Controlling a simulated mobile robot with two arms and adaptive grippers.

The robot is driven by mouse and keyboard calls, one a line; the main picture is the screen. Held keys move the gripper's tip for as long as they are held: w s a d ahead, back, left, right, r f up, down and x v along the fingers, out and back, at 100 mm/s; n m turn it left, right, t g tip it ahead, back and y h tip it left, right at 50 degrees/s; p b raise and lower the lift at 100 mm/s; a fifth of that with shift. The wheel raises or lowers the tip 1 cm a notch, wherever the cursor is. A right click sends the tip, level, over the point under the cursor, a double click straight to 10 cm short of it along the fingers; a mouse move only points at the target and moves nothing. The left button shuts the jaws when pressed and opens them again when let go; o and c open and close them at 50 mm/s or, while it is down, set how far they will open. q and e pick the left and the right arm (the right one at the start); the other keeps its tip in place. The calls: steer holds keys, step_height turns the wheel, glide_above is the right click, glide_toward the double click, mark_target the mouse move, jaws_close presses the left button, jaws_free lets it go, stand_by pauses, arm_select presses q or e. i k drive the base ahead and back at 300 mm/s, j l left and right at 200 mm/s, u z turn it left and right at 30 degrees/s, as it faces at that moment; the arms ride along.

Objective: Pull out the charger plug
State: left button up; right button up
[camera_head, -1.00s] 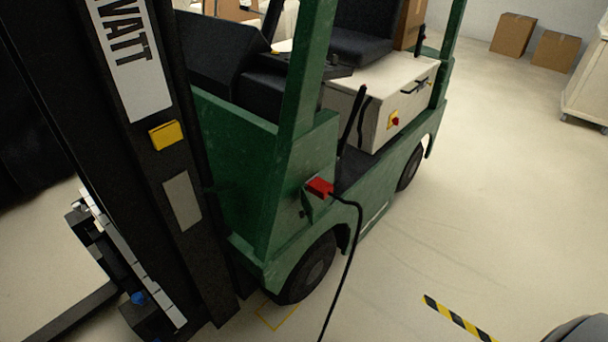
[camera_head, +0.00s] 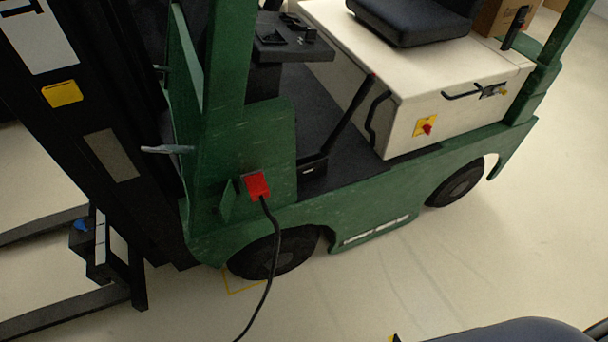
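The red charger plug (camera_head: 257,185) sits against the green side panel of the forklift (camera_head: 228,130), above its front wheel. A black cable (camera_head: 271,255) hangs from the plug, passes in front of the wheel and runs down to the floor. Neither of my grippers shows in the head view. A dark grey rounded shape at the bottom right edge looks like part of my own body.
The forklift's dark mast (camera_head: 95,120) and forks (camera_head: 60,312) stand at the left. A white battery box (camera_head: 400,85) with a red-and-yellow switch (camera_head: 426,127) is at the upper right. The pale floor (camera_head: 400,262) in front is clear.

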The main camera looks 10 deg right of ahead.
mark_target(257, 189)
steer(key=l, duration=1.75)
steer(key=i, duration=0.05)
